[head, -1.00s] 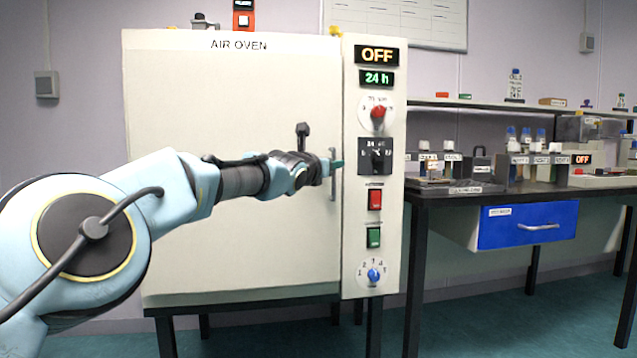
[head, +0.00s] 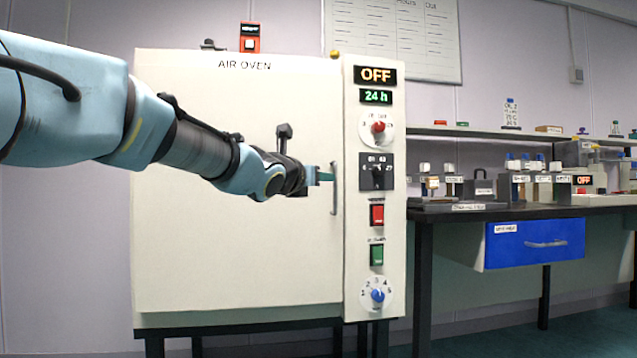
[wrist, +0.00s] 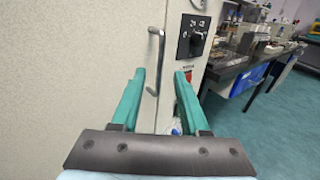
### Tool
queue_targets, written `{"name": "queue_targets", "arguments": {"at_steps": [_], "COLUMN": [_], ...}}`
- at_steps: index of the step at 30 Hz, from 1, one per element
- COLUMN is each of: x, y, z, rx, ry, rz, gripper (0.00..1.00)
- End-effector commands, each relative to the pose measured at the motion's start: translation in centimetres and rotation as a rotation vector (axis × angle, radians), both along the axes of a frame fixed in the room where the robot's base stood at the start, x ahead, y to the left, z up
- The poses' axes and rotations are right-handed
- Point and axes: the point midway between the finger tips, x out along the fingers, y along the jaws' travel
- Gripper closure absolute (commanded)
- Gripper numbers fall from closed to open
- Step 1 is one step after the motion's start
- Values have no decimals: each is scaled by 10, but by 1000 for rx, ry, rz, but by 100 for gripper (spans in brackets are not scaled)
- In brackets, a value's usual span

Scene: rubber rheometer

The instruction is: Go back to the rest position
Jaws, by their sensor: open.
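My gripper (head: 328,176) is at the end of my outstretched arm, in front of the air oven's closed door near its right edge. The oven door (head: 235,240) is shut. Its vertical metal handle (head: 334,190) is by my fingertips in the head view. In the wrist view the handle (wrist: 154,62) stands beyond the fingers, and I cannot tell whether they touch it.
The oven's control panel (head: 376,280) shows OFF and 24 h, with knobs and red and green switches. To the right stands a bench (head: 450,212) with bottles, instruments and a blue drawer (head: 535,243). Green floor (wrist: 285,105) is open in front of the bench.

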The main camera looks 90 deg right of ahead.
Motion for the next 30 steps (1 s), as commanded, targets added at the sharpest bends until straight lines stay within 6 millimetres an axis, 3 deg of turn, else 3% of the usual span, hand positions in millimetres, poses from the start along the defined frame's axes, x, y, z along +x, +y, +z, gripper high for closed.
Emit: {"name": "queue_targets", "arguments": {"at_steps": [16, 19, 23, 26, 30], "x": [0, 12, 66, 132, 227], "y": [0, -1, 0, 8, 33], "z": [0, -2, -14, -32, -62], "rx": [0, -2, -6, 2, 43], "ry": [-1, -28, -164, -337, -592], "rz": [0, 10, 53, 95, 136], "gripper": [55, 55, 55, 55, 55]}}
